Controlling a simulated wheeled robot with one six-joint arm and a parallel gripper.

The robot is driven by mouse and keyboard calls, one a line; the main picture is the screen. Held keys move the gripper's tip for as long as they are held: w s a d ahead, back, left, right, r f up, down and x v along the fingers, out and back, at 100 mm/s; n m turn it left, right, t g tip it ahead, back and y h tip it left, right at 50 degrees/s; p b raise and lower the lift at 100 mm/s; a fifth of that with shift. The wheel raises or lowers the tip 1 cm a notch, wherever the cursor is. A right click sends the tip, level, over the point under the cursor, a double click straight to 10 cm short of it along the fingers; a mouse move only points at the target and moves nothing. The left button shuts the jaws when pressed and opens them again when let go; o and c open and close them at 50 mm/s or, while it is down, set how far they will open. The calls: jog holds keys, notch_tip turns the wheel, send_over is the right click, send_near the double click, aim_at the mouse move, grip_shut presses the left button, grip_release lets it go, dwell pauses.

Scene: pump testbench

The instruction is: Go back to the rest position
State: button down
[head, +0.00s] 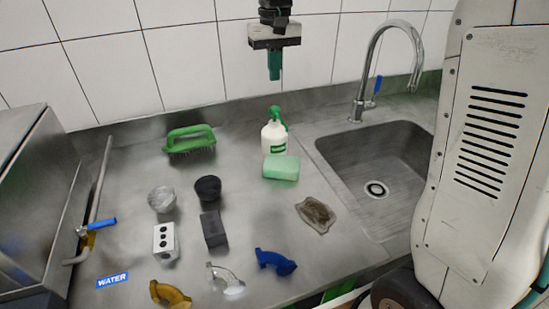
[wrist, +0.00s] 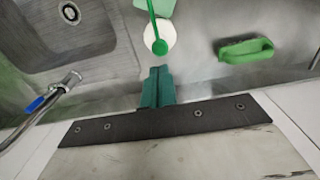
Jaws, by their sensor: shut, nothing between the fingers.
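My gripper (head: 274,66) hangs at the top middle of the head view, in front of the white tiled wall and above the back of the steel counter. Its green fingers are closed together and hold nothing. In the wrist view the closed fingers (wrist: 157,84) point toward the white spray bottle (wrist: 160,40) with its green top. In the head view that bottle (head: 274,138) stands on the counter below my gripper, apart from it.
A green brush (head: 189,140), a green sponge (head: 281,167), two cups, blocks and curved pipe pieces lie on the counter (head: 130,190). A sink (head: 376,160) with a tall faucet (head: 372,65) is at right. A metal box (head: 40,190) stands at left.

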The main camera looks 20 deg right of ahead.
jog(key=shift+f, duration=0.15)
jog(key=shift+g, duration=0.4)
jog(key=s+f, duration=0.2)
jog(key=s, duration=0.1)
jog(key=shift+s+d+f, duration=0.15)
jog(key=shift+s, duration=0.1)
jog(key=s+d+f+t, duration=0.1)
jog(key=s, duration=1.4)
jog(key=s+d+t, duration=0.1)
jog(key=s+d, duration=0.1)
jog(key=s, duration=1.3)
jog(key=shift+s+f, duration=0.25)
jog(key=shift+f, duration=0.1)
